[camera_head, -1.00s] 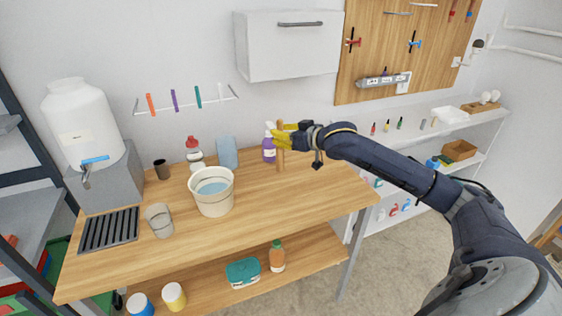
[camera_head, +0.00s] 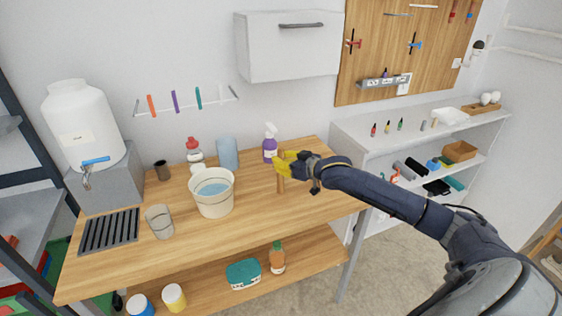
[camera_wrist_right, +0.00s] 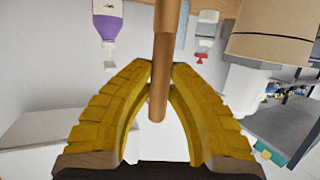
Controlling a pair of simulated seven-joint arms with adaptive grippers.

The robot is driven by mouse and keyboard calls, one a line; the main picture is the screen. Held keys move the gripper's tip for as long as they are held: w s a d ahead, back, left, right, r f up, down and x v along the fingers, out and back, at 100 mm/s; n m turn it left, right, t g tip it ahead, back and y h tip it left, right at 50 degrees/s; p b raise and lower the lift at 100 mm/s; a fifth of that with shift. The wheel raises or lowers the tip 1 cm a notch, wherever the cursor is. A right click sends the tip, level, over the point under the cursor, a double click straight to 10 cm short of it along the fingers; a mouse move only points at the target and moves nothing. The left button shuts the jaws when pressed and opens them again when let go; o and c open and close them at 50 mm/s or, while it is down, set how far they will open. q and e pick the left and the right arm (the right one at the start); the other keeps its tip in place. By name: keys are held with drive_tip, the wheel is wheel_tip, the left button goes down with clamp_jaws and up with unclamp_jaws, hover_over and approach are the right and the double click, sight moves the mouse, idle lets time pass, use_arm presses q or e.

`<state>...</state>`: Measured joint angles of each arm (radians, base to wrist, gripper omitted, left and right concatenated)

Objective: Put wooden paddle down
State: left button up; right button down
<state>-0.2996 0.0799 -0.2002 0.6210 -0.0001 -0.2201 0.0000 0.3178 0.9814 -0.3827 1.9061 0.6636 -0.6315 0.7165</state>
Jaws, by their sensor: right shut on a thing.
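The wooden paddle (camera_head: 281,184) is a brown wooden stick held upright in my right gripper (camera_head: 287,163), over the right part of the wooden table (camera_head: 255,205). In the right wrist view its round shaft (camera_wrist_right: 165,55) passes between the yellow fingertips of the gripper (camera_wrist_right: 162,78), which are shut on it. In the head view the lower end of the paddle is at or just above the tabletop; I cannot tell if it touches. My left gripper is not in view.
A purple spray bottle (camera_head: 270,146) stands just behind the paddle. The table's right front is clear.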

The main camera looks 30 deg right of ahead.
drive_tip(key=shift+f, duration=0.1)
drive_tip(key=c, duration=1.3)
unclamp_jaws()
drive_tip(key=shift+c, duration=0.2)
drive_tip(key=v, duration=1.2)
